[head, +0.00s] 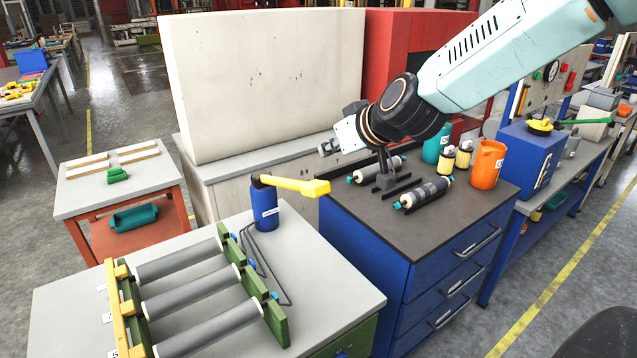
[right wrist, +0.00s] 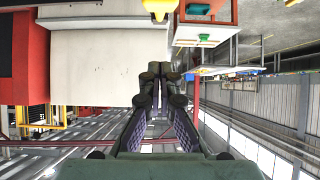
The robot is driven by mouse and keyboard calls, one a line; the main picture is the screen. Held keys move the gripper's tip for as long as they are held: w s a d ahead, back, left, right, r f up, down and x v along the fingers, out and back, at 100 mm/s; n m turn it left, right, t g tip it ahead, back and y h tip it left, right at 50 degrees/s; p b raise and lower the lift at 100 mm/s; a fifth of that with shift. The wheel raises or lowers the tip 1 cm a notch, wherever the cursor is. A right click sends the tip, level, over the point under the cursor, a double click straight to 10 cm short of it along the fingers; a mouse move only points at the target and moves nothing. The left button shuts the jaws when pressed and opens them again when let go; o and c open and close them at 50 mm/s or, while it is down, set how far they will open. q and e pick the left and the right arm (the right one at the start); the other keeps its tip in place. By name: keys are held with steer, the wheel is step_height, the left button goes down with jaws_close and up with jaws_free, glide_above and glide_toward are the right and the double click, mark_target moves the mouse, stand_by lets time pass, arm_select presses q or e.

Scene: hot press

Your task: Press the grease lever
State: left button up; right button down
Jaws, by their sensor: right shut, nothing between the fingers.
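The grease lever (head: 297,186) is a yellow handle on a blue grease pump (head: 265,205) at the back corner of the grey-topped roller table. It sticks out to the right, roughly level. My right gripper (head: 328,147) is above and behind the lever's free end, apart from it, pointing left; its fingers are hard to make out there. In the right wrist view its dark fingers (right wrist: 163,72) are together and empty. A yellow part, probably the lever's end (right wrist: 158,8), shows at that view's top edge. My left gripper is in neither view.
A large pale block (head: 260,85) stands behind the lever. The blue cabinet (head: 425,222) on the right carries dark rollers, an orange container (head: 487,164) and small bottles. Grey rollers (head: 190,265) lie on the front table. An orange cart (head: 150,225) stands at left.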

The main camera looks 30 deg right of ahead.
mark_target(318, 184)
steer(key=shift+b+x, duration=0.9)
steer(key=shift+x, duration=1.3)
steer(key=shift+w+f, duration=0.2)
steer(key=shift+w, duration=0.1)
steer(key=shift+p+x, duration=0.5)
steer(key=shift+x, duration=0.35)
steer(key=shift+s+f, duration=0.2)
steer(key=shift+f, duration=0.35)
steer(key=shift+s+f, duration=0.25)
steer(key=shift+f, duration=0.35)
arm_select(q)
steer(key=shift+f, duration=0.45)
arm_select(e)
steer(key=shift+s+d+f, duration=0.1)
steer(key=shift+s+f, duration=0.25)
steer(key=shift+f, duration=0.35)
